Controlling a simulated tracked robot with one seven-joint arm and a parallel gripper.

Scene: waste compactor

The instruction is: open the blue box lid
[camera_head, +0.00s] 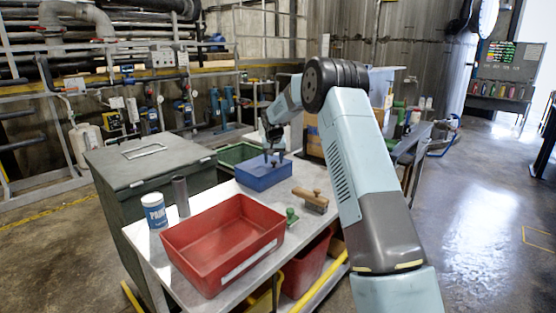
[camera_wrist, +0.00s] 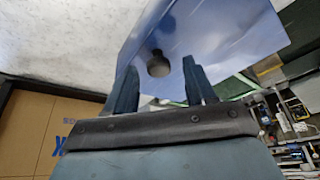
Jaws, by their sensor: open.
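The blue box (camera_head: 262,179) stands on the cart top, beyond the red tray. In the wrist view, its flat blue lid (camera_wrist: 215,35) fills the upper middle, with a small dark round knob (camera_wrist: 158,64) on it. My gripper (camera_head: 273,157) points down just above the lid. In the wrist view, my gripper (camera_wrist: 160,72) has its two fingers apart, with the knob showing in the gap between the fingertips. Nothing is held. Whether the fingers reach down to the knob's level is hard to tell. In the head view, my gripper hides the knob.
An empty red tray (camera_head: 186,240), a white paint can (camera_head: 154,211), a grey cylinder (camera_head: 181,196), a wooden-handled brush (camera_head: 311,200) and a small green-handled item (camera_head: 291,217) are on the cart. A green box (camera_head: 237,153) stands behind the blue one. A large grey bin (camera_head: 112,172) is at left.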

